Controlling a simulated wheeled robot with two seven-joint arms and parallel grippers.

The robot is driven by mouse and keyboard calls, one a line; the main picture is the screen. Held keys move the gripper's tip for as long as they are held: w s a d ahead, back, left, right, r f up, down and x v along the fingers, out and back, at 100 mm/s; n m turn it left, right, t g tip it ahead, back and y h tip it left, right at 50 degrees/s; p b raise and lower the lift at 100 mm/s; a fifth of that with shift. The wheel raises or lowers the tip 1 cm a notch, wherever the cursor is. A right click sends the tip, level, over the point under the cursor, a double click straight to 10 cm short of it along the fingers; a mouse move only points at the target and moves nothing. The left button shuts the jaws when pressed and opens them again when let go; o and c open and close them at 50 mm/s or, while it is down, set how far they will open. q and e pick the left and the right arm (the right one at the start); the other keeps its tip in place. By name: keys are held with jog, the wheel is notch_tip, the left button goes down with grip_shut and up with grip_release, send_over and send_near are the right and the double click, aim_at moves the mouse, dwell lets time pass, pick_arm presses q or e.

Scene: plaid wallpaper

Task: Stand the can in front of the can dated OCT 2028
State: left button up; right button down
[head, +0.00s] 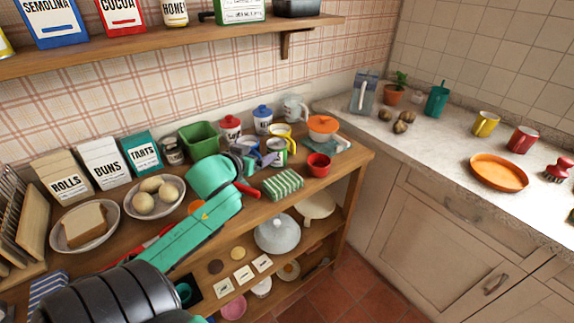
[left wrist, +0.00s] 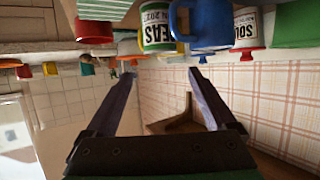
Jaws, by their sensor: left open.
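A can with a green and white label (left wrist: 158,28) shows upside down in the left wrist view; its printing ends in "2027" and is partly cut off. In the head view a can with green bands (head: 289,146) stands just beyond my left gripper (head: 262,158). The left gripper is open, and its fingers (left wrist: 160,78) show nothing between them in the left wrist view. A blue mug (left wrist: 200,25) is beside the can there. A small dark can or jar with a pale label (head: 172,151) stands left of the green basket. I cannot read OCT 2028 anywhere. My right gripper is out of view.
Bread and egg bowls stand left.

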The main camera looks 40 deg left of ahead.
aim_at(276, 144)
pick_arm(q)
jog(key=x, duration=0.8)
jog(key=shift+f, duration=0.1)
jog(key=shift+w+a+f+p, duration=0.1)
jog(key=shift+w+a+p, duration=0.15)
jog(key=shift+w, duration=0.3)
jog(key=shift+w+a+p, duration=0.1)
jog(key=shift+w+p, duration=0.25)
jog(key=shift+w, duration=0.15)
jog(key=x, duration=0.3)
jog(key=shift+f, duration=0.2)
jog(key=shift+w+f, duration=0.15)
jog(key=shift+f, duration=0.05)
jog(key=shift+r, duration=0.1)
jog(key=shift+c, duration=0.6)
jog(key=shift+r, duration=0.1)
grip_shut()
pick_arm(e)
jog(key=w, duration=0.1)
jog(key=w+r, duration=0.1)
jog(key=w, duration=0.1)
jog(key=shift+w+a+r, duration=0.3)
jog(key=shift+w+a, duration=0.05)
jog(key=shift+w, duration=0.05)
